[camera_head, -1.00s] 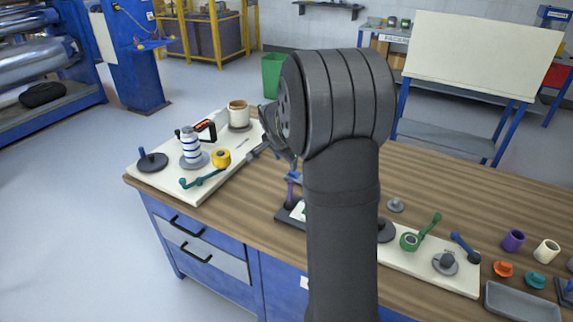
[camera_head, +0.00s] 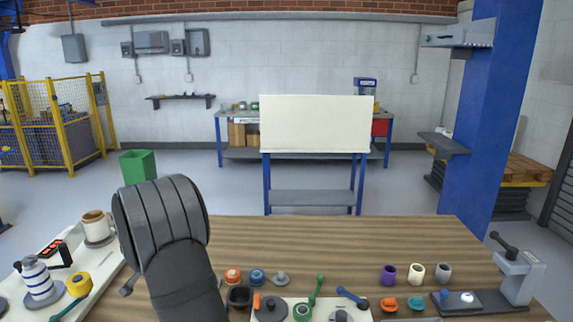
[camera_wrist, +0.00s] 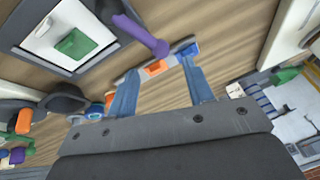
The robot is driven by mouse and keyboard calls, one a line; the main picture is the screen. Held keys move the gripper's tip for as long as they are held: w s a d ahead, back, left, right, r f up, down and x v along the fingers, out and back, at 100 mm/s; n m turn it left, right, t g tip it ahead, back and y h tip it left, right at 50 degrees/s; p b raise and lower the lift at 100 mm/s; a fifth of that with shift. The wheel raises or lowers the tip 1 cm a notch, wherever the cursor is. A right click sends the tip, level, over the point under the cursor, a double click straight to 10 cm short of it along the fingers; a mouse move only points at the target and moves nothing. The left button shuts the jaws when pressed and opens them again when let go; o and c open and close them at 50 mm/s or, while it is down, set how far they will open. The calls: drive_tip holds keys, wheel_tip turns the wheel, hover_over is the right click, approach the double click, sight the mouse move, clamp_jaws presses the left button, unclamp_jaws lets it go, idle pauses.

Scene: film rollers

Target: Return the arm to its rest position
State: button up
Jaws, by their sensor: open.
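My gripper (camera_wrist: 158,72) shows in the wrist view with its two blue-grey fingers spread apart and nothing between them. Beyond the fingers is the wooden bench top (camera_wrist: 222,62), with a purple-handled tool (camera_wrist: 140,34) close to the fingertips at the upper left. In the head view my arm rises at the lower left over the near part of the bench (camera_head: 330,240), and its dark rounded joint hides most of the gripper. I cannot tell the gripper's height above the bench.
A white board (camera_head: 60,262) with a mug (camera_head: 96,226), a striped bottle (camera_head: 36,278) and yellow tape (camera_head: 79,285) lies left of my arm. Small parts, cups (camera_head: 388,275) and a grey press (camera_head: 515,275) line the front and right. The bench's middle back is clear.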

drive_tip(key=x, duration=0.8)
drive_tip(key=shift+w, duration=0.1)
drive_tip(key=shift+r, duration=0.1)
drive_tip(key=v, duration=1.7)
drive_tip(key=x, duration=1.7)
drive_tip(key=shift+a+f, duration=0.1)
drive_tip(key=shift+f, duration=0.1)
drive_tip(key=shift+s+a+n+y, duration=0.25)
drive_tip(key=shift+a+n+y, duration=0.1)
drive_tip(key=shift+n, duration=0.45)
drive_tip(key=shift+r, duration=0.1)
